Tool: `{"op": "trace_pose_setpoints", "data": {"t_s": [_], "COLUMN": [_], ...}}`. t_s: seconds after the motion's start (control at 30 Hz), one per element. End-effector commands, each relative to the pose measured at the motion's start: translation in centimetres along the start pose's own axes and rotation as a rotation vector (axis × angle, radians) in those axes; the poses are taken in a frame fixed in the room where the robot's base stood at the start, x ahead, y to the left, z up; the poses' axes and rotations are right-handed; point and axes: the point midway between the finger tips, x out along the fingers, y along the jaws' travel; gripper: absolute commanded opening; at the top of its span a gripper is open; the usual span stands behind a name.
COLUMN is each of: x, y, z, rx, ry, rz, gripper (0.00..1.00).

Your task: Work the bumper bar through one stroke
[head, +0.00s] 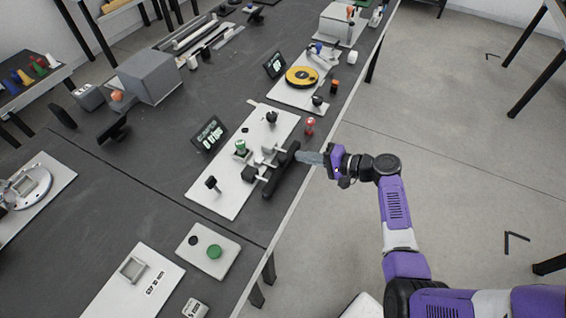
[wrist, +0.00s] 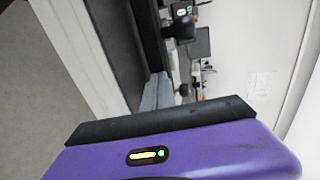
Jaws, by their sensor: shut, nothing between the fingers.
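The bumper bar (head: 281,171) is a long black bar along the right side of a white base plate (head: 226,190) on the dark bench. Light brackets and rods join it to the fixture on the plate. My gripper (head: 300,156) is shut and empty, with its grey fingertips at the bar's bench-edge side, close to its far half. I cannot tell whether they touch it. In the wrist view, the grey fingers (wrist: 157,92) point toward a black bar (wrist: 150,38) that fills part of the upper middle.
A small display (head: 209,134) with lit digits stands behind the plate. A red part (head: 310,126) is near the bar's far end. A yellow disc fixture (head: 302,76) lies beyond, and a green button plate (head: 214,252) nearer. Floor right of the bench is open.

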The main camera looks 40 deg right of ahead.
Motion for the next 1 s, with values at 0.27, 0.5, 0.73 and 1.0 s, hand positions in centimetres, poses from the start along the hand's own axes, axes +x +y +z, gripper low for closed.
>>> {"op": "trace_pose_setpoints", "data": {"t_s": [0.27, 0.5, 0.73, 1.0], "x": [0.1, 1.1, 1.6, 0.8], "y": [0.0, -0.3, -0.5, -0.3], "z": [0.0, 0.1, 0.0, 0.0], "rx": [0.000, -0.001, 0.000, 0.000], "ry": [-0.001, -0.002, -0.001, -0.001], "rz": [0.000, 0.000, 0.001, 0.000], "gripper": [0.00, 0.00, 0.00, 0.00]}}
